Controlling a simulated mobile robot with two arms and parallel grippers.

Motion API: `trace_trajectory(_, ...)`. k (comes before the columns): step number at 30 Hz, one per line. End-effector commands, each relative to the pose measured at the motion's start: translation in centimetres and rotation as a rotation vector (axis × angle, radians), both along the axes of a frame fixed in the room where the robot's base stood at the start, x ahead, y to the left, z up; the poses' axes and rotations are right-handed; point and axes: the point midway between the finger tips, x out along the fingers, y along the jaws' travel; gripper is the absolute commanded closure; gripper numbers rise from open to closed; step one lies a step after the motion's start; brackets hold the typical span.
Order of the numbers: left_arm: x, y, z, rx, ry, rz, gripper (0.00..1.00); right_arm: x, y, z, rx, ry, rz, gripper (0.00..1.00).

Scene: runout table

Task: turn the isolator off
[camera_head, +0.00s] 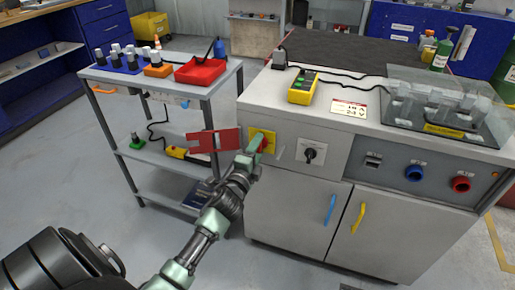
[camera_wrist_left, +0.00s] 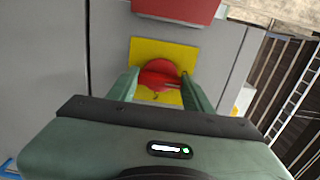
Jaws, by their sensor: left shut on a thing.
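The isolator is a red rotary knob (camera_wrist_left: 160,73) on a yellow plate (camera_wrist_left: 148,49), on the front of the grey cabinet. The yellow plate also shows in the head view (camera_head: 262,135), with the knob mostly hidden behind my gripper. A red flap (camera_head: 214,140) stands out to the left of the plate; a red panel (camera_wrist_left: 178,10) shows at the top of the left wrist view. My left gripper (camera_head: 262,144) is shut on the knob, with one finger on each side (camera_wrist_left: 160,78). The knob's exact angle is hard to read. My right gripper is not in view.
A black rotary switch (camera_head: 310,154) on a white plate sits just right of the isolator. Blue (camera_head: 331,209) and yellow (camera_head: 358,217) door handles are below. A grey trolley (camera_head: 150,92) with a red tray (camera_head: 200,71) stands close on the left. The floor between is clear.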

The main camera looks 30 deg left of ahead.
Motion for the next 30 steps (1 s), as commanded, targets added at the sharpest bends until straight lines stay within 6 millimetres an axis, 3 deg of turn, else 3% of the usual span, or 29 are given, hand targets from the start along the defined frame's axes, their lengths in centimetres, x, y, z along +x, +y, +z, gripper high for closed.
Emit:
trace_trajectory(6,0.0,0.0,-0.2,0.0,0.003,0.001,0.9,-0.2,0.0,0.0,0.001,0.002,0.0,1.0)
trace_trajectory(7,0.0,0.0,-0.2,0.0,0.003,0.001,0.44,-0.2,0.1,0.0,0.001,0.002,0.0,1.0)
trace_trajectory(9,0.0,0.0,-0.2,0.0,0.003,0.001,0.28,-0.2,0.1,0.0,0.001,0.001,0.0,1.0)
trace_trajectory(20,-0.4,-0.1,-0.1,0.001,0.001,0.0,0.28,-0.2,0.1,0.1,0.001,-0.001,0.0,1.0)
trace_trajectory(30,-5.6,-1.3,-0.2,0.001,0.004,0.001,0.28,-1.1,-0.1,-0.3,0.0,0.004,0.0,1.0)
